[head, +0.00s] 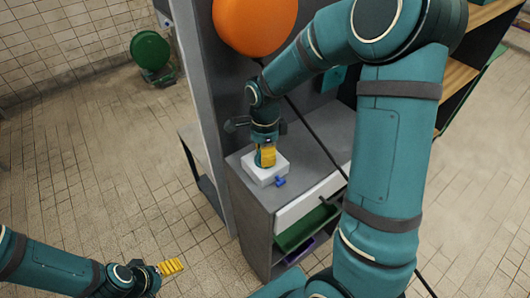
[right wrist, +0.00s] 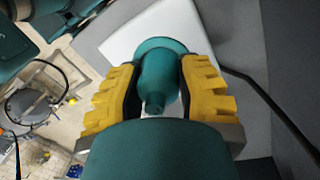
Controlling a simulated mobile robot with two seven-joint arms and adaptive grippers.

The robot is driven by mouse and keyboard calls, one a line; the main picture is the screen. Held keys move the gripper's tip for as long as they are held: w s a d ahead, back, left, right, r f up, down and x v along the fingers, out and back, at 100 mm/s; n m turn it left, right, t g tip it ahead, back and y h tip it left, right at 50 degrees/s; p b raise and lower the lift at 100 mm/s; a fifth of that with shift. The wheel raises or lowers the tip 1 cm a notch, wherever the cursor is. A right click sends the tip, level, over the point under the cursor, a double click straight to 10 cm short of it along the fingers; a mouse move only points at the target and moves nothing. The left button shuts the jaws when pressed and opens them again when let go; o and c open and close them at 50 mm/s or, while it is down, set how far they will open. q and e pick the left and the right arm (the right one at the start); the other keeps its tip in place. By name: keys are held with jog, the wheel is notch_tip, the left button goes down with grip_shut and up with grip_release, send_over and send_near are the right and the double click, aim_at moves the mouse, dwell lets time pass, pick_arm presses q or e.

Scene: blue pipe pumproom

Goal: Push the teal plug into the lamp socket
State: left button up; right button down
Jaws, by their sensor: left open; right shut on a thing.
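My right gripper (head: 266,157) points down over a white block (head: 281,167) on top of the grey cabinet. In the right wrist view its yellow fingers (right wrist: 158,98) are shut around the teal plug (right wrist: 157,72), which has a round body, a wider flange and a small stub at the near end. The flange lies over the white block's face (right wrist: 128,38); I cannot tell whether the plug is in or just above it. No socket opening shows. My left gripper (head: 171,267) is open and empty, low at the left above the tiled floor.
The grey cabinet (head: 247,199) has an open shelf with a green bin (head: 303,230). A small blue piece (head: 280,181) is at the white block's front edge. A tall grey panel and an orange disc (head: 254,22) stand behind.

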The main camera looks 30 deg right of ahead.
jog(key=c, duration=0.6)
grip_release()
